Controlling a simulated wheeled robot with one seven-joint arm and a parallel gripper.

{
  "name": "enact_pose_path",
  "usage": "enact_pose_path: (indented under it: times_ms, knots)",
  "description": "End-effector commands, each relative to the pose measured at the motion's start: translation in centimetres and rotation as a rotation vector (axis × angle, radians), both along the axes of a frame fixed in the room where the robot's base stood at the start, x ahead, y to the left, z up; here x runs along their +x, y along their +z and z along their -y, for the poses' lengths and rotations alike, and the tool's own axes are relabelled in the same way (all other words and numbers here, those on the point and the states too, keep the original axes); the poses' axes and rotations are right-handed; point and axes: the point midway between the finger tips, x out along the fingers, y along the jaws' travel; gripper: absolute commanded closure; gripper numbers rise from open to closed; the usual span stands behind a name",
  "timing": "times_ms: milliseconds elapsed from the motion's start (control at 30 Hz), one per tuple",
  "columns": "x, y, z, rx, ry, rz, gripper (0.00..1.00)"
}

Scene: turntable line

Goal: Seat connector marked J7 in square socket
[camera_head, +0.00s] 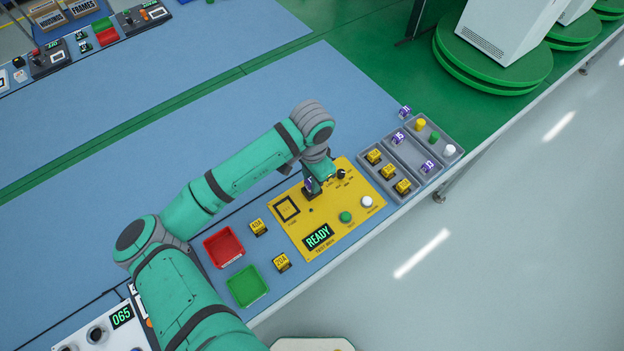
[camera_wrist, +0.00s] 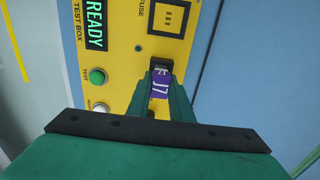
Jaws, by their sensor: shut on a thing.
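My gripper (camera_wrist: 160,97) is shut on the purple connector marked J7 (camera_wrist: 160,86), over the yellow test box (camera_head: 337,216). In the head view the connector (camera_head: 310,184) shows at the fingertips, by the top edge of the box. A dark block (camera_wrist: 161,66) shows at the connector's far end in the wrist view. I cannot tell whether the connector is seated in it or just above it. A larger black-framed square with slots, labelled FUSE (camera_head: 287,208), lies beside it; it also shows in the wrist view (camera_wrist: 172,17).
A dark knob (camera_head: 341,174), green button (camera_head: 345,217) and white button (camera_head: 367,202) stand on the box. Yellow blocks (camera_head: 258,227), a red tray (camera_head: 223,247) and a green tray (camera_head: 247,287) lie left. A grey tray (camera_head: 408,155) with purple connectors lies right.

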Motion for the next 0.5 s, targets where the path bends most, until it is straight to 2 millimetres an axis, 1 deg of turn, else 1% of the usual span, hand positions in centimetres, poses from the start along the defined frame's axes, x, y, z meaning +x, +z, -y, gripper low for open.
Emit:
enact_pose_path:
  times_ms: [500]
  knots:
    - [0.02, -0.89, -0.03, 0.0, 0.001, 0.0, 1.0]
